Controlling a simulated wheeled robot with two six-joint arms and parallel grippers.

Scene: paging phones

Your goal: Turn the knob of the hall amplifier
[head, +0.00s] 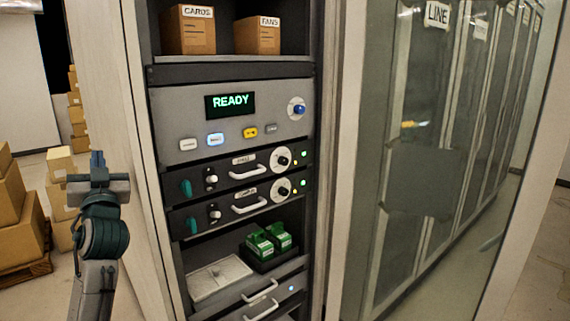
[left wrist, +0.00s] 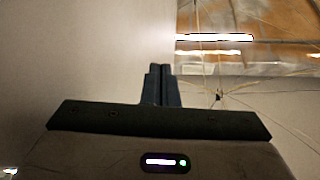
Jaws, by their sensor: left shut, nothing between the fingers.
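A rack stands in front of me with two amplifier units one above the other, the upper one (head: 219,177) and the lower one (head: 228,208). Each has a black knob on a white dial: the upper knob (head: 283,160) and the lower knob (head: 282,191). Their name labels are too small to read, so I cannot tell which is the hall amplifier. My left gripper (head: 97,158) is raised at the left of the rack, apart from it, shut and empty. Its closed fingers also show in the left wrist view (left wrist: 161,84). My right gripper is not in view.
Above the amplifiers is a panel with a READY display (head: 230,106), several buttons and a blue knob (head: 297,108). A pale door post (head: 112,130) stands between my left gripper and the rack. A glass door (head: 420,190) is at the right. Boxes (head: 22,215) are stacked at far left.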

